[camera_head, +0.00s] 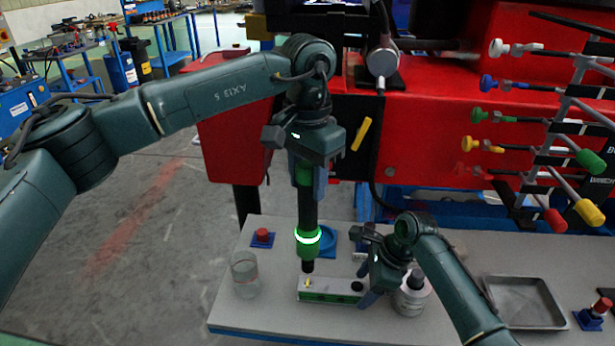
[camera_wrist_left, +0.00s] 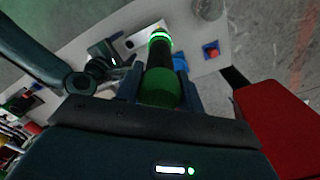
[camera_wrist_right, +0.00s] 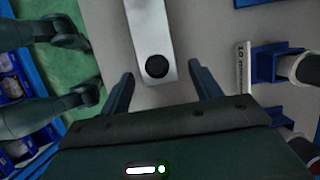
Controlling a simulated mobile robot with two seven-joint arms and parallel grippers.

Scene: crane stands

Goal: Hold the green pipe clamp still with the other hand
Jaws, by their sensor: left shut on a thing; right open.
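A low block with a pale metal top and green side, seemingly the green pipe clamp (camera_head: 330,297), lies on the grey table. A small yellow part shows near its left end and a dark round knob near its right. My left gripper (camera_head: 305,183) is shut on the green upper end of a black tool (camera_head: 307,208), held nearly upright with its glowing green ring and dark tip over the block's left part. My right gripper (camera_head: 363,266) is open by the block's right end. In the right wrist view the pale top (camera_wrist_right: 150,30) and knob lie ahead, between the fingers' lines, apart from both.
A clear glass (camera_head: 245,275) stands left of the block. A round pale container (camera_head: 411,297) stands close beside my right gripper. A metal tray (camera_head: 525,300) lies at the right.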

